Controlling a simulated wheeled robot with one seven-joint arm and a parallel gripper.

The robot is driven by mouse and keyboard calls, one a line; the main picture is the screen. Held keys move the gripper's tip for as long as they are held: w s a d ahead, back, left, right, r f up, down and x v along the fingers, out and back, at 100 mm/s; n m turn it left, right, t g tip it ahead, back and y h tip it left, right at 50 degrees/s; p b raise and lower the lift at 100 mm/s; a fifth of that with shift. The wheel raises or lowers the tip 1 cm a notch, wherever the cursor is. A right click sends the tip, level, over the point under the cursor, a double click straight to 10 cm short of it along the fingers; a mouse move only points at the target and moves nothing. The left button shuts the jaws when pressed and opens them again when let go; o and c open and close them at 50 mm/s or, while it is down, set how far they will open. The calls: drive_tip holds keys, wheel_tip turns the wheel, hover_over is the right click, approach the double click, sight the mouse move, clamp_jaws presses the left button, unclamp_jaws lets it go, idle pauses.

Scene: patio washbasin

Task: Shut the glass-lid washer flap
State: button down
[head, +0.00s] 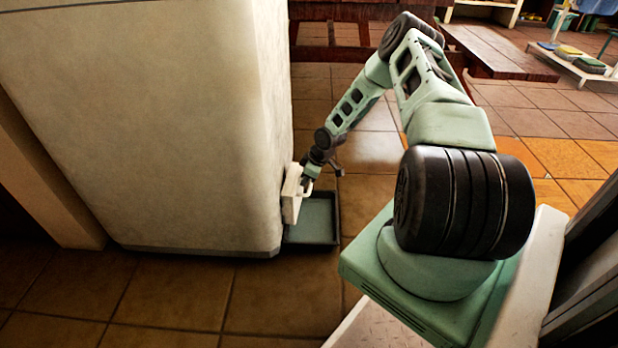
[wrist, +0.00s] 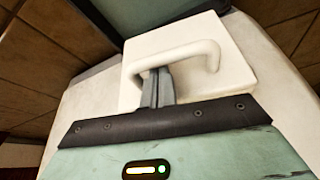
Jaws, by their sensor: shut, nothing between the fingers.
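The large white washer body (head: 165,110) fills the left of the head view. A small white flap (head: 291,192) with a loop handle stands out from its right side, low down. In the wrist view the flap (wrist: 215,48) is a squarish plate, and its handle (wrist: 190,50) arches across it. My gripper (head: 306,182) is beside the flap. In the wrist view my gripper (wrist: 158,78) is shut and empty, its tips in front of the plate beside the handle's bar. I cannot tell whether they touch. How far open the flap stands is unclear.
A dark-framed, grey-green panel or tray (head: 315,218) sits low beside the washer, below the flap. Wooden bench parts (head: 500,55) stand at the back. Tiled floor (head: 365,185) is free between the washer and my base. A pale post (head: 50,180) stands at left.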

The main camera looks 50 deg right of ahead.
drive_tip(key=shift+w+a+p, duration=0.1)
drive_tip(key=shift+w+p, duration=0.25)
drive_tip(key=shift+w, duration=0.25)
idle(0.3)
drive_tip(key=p+v, duration=0.7)
drive_tip(key=v, duration=1)
drive_tip(key=shift+r, duration=0.25)
